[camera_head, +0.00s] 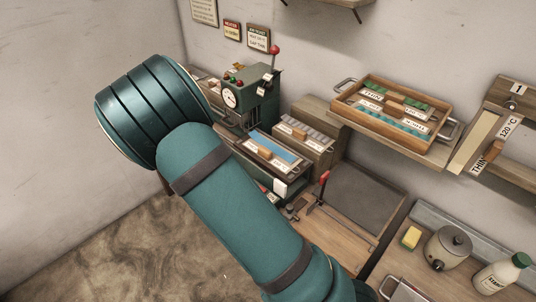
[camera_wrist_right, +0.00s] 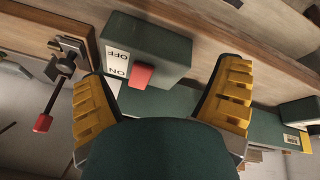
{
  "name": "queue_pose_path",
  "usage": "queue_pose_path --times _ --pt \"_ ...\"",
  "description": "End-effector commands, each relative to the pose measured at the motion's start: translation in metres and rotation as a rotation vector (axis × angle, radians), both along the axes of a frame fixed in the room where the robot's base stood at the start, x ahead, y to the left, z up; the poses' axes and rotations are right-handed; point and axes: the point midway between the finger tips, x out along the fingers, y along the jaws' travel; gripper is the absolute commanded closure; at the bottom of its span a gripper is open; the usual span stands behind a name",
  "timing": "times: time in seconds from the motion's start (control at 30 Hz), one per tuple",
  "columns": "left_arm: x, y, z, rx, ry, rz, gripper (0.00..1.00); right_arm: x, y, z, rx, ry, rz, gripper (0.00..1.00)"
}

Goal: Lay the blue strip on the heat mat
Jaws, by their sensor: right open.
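A light-blue strip (camera_head: 275,149) lies in an open box on the bench in the head view, with a tan block beside it. A dark grey flat panel (camera_head: 365,200) in a wooden frame is right of it; I cannot tell for sure whether this is the heat mat. My right gripper (camera_wrist_right: 165,82) is open and empty in the right wrist view. Between and beyond its yellow fingers is a dark green box (camera_wrist_right: 150,50) marked ON and OFF, with a red switch (camera_wrist_right: 141,76). My left gripper is not in view.
A wooden tray (camera_head: 345,98) of green and teal pieces sits on the shelf. A green machine (camera_head: 262,92) with a dial stands at the back. A yellow sponge (camera_head: 410,237), pot (camera_head: 447,250) and bottle (camera_head: 497,275) are at right. A red-handled clamp (camera_wrist_right: 65,55) is near my gripper.

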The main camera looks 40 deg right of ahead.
Motion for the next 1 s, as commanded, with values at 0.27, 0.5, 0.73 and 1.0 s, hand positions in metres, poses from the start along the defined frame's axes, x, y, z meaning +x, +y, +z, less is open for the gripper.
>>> queue_pose_path --times 0.27,0.5,0.73,1.0 --pt "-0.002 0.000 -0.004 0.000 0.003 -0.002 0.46 0.039 -0.039 0.130 -0.287 -0.275 -0.339 0.11" --pt "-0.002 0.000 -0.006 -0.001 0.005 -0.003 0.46 0.041 -0.054 0.149 -0.337 -0.338 -0.419 0.11" --pt "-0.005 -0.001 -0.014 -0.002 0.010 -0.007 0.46 0.043 -0.085 0.117 -0.335 -0.336 -0.418 0.11" --pt "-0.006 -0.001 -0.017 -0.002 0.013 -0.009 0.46 0.046 -0.105 0.096 -0.332 -0.338 -0.414 0.11"
